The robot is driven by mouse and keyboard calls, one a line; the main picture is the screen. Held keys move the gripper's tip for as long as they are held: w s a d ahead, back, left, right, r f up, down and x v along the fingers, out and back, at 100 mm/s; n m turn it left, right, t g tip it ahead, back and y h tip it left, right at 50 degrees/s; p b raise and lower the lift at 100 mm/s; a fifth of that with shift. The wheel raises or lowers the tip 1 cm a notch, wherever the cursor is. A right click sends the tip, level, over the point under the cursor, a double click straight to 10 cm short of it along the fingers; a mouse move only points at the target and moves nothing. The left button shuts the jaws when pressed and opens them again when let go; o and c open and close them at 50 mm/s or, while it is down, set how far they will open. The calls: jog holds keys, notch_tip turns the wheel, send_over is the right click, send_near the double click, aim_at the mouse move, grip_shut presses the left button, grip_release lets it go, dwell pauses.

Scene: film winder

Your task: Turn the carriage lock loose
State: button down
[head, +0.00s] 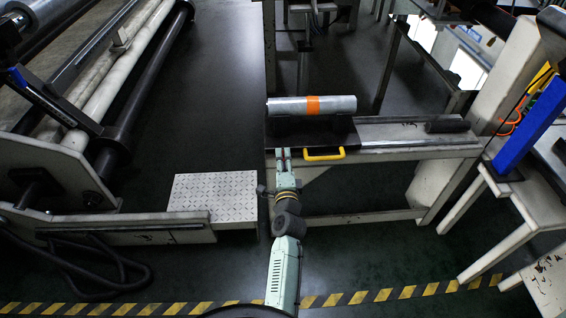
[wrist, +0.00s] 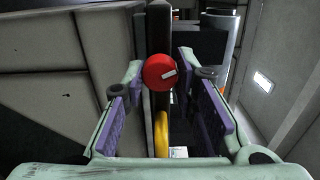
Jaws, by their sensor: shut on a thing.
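My gripper (head: 284,155) reaches the front edge of the carriage in the head view, just left of the yellow handle (head: 324,154). In the wrist view my gripper (wrist: 163,76) has one finger on each side of the knob and is shut on it.
A metal step plate (head: 213,190) stands at left near a large roller machine (head: 75,165). The floor (head: 205,85) behind is clear.

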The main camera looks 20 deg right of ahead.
jog(key=shift+r+n+b, duration=0.1)
jog(key=shift+n+b, duration=1.75)
jog(key=shift+n, duration=1.65)
jog(key=c, duration=1.3)
grip_release()
jog(key=v, duration=0.7)
jog(key=shift+s, duration=0.25)
jog(key=shift+a, duration=0.1)
